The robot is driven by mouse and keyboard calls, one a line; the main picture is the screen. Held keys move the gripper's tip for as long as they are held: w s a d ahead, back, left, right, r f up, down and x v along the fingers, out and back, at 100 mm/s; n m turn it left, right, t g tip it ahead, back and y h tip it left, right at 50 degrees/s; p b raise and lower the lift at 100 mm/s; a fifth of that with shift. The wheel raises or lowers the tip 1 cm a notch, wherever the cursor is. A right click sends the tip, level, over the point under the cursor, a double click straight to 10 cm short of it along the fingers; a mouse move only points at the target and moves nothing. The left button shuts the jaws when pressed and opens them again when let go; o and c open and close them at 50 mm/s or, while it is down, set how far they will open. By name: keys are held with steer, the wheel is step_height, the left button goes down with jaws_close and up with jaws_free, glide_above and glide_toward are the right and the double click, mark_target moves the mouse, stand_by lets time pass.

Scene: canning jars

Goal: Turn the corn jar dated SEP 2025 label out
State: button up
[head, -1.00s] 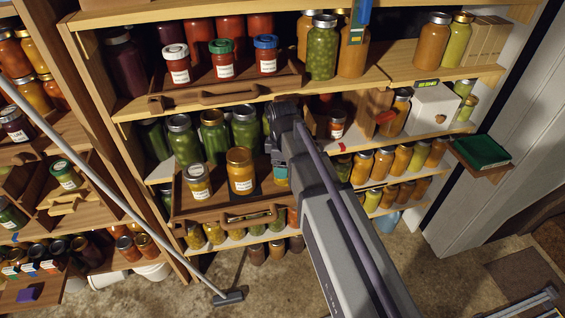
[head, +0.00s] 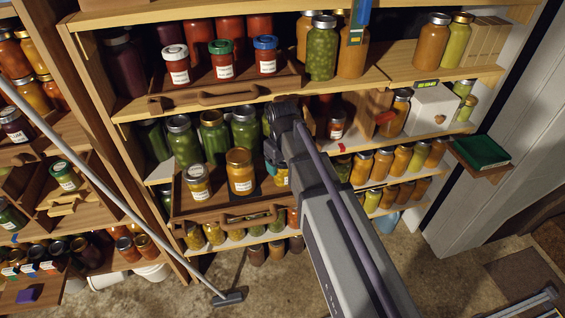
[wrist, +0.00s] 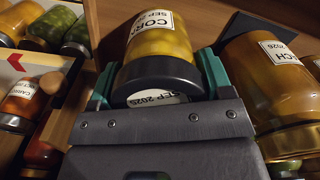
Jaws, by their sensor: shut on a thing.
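The corn jar (wrist: 158,38) is yellow with a dark lid. Its white label reads CORN and SEP 2025 in the wrist view, and a further SEP 2025 marking shows on the lid top. My gripper (wrist: 155,80) is shut on this jar, with a teal finger on each side near the lid. In the head view my gripper (head: 276,162) is at the right end of the pulled-out brown tray (head: 205,216), where the arm hides most of the held jar. I cannot tell whether the jar's base touches the tray.
An orange jar (head: 240,172) and a smaller labelled jar (head: 198,183) stand left of my gripper in the tray. Green jars (head: 213,132) stand behind. The wrist view shows a large orange jar (wrist: 262,85) close right and a carrot jar (wrist: 26,100) at left.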

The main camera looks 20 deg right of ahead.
steer(key=m, duration=0.7)
steer(key=o, duration=1)
steer(key=shift+c, duration=0.2)
steer(key=shift+r, duration=0.1)
step_height(320, 180, up, 11)
steer(key=p, duration=1.1)
steer(key=shift+d, duration=0.1)
steer(key=shift+s+f, duration=0.2)
steer(key=s+f+n+b, duration=0.1)
steer(key=s+n, duration=0.1)
steer(key=s, duration=1.1)
steer(key=shift+f+n, duration=0.15)
steer(key=shift+n, duration=0.15)
